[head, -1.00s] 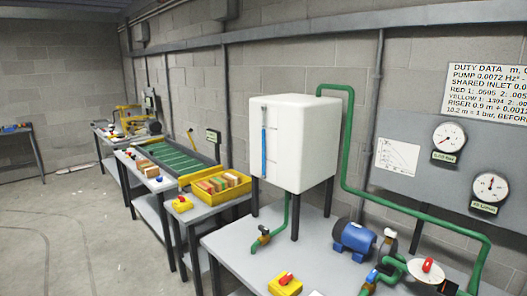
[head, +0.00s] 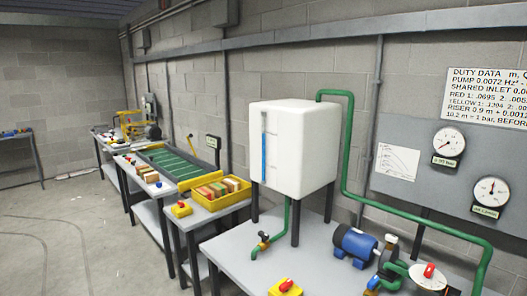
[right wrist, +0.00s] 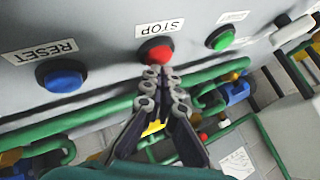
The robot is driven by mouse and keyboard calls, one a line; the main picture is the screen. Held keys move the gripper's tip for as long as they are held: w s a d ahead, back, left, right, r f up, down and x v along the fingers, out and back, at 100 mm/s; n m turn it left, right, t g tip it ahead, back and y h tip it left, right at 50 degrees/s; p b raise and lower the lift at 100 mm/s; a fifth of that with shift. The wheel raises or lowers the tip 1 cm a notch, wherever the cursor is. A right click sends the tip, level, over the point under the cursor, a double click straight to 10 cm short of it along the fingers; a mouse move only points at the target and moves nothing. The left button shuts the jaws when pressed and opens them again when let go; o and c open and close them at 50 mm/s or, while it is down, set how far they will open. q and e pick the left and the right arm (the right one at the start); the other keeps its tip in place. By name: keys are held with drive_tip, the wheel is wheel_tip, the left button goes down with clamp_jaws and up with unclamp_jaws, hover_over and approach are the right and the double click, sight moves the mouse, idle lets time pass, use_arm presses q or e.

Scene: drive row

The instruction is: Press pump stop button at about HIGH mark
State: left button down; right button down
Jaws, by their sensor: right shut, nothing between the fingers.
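In the right wrist view the red stop button (right wrist: 157,51) sits on a grey panel under an upside-down STOP label (right wrist: 160,28). My right gripper (right wrist: 159,77) is shut and empty, its tips at the button's lower edge in the picture; I cannot tell whether they touch it. In the head view the white tank (head: 306,150) stands on legs. A sight tube on its front holds a blue liquid column (head: 264,155) reaching most of the way up. The HIGH mark is too small to read. Neither gripper shows in the head view.
A blue reset button (right wrist: 62,76) and a green button (right wrist: 221,39) flank the stop button. A blue pump (head: 354,246), green pipes (head: 346,140) and a red-topped yellow box (head: 285,288) are by the tank. Two gauges (head: 448,140) hang on the wall panel.

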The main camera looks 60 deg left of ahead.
drive_tip(key=shift+f, duration=0.1)
idle(0.4)
drive_tip(key=shift+f+b, duration=0.4)
drive_tip(key=shift+b, duration=0.15)
drive_tip(key=shift+r, duration=0.5)
drive_tip(key=shift+r+p, duration=0.1)
drive_tip(key=shift+p, duration=0.25)
wheel_tip(320, 180, up, 6)
drive_tip(key=p, duration=0.4)
